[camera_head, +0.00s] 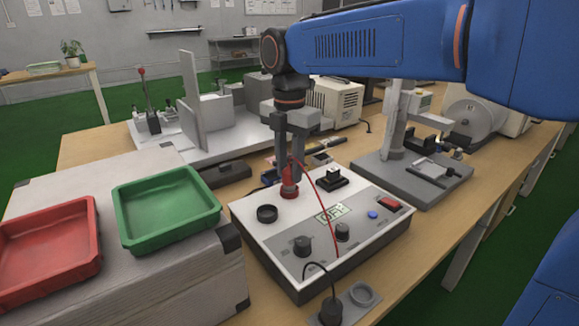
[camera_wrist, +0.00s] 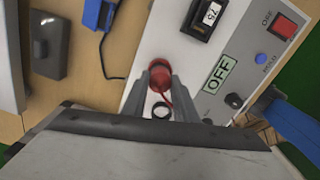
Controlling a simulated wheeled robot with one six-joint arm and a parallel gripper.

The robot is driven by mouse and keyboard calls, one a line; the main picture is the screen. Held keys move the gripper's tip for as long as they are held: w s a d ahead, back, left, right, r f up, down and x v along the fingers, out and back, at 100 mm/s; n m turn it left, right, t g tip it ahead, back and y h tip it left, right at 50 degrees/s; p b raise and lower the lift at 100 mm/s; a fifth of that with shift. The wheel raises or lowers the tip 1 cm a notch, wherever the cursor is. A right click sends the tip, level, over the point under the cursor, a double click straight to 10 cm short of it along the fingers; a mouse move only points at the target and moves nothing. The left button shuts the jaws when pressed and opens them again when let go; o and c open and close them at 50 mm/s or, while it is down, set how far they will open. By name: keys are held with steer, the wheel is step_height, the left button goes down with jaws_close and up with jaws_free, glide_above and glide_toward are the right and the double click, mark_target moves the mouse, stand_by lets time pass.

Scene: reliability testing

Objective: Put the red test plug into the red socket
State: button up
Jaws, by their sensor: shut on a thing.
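The red test plug (camera_head: 288,186) is held upright at the white test unit's top panel (camera_head: 262,237). It also shows in the wrist view (camera_wrist: 161,79), with its thin red cable trailing off. My gripper (camera_head: 289,172) is shut on the plug from above, with a finger on either side. A red rim of the red socket (camera_wrist: 160,64) shows around the plug in the wrist view. The plug is over or in this socket; its lower end is hidden, so I cannot tell how deep it sits.
A black ring socket (camera_head: 267,213) stands beside the plug, apparently empty. A black block (camera_head: 333,180), knobs and a red switch (camera_head: 390,203) share the panel. The display (camera_wrist: 221,73) reads OFF. Green (camera_head: 166,240) and red trays are at left. A black plug (camera_head: 331,310) stands in front.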

steer(key=shift+f, duration=0.6)
stand_by(0.4)
steer(key=o, duration=0.8)
steer(key=shift+r, duration=0.1)
steer(key=shift+r, duration=5.4)
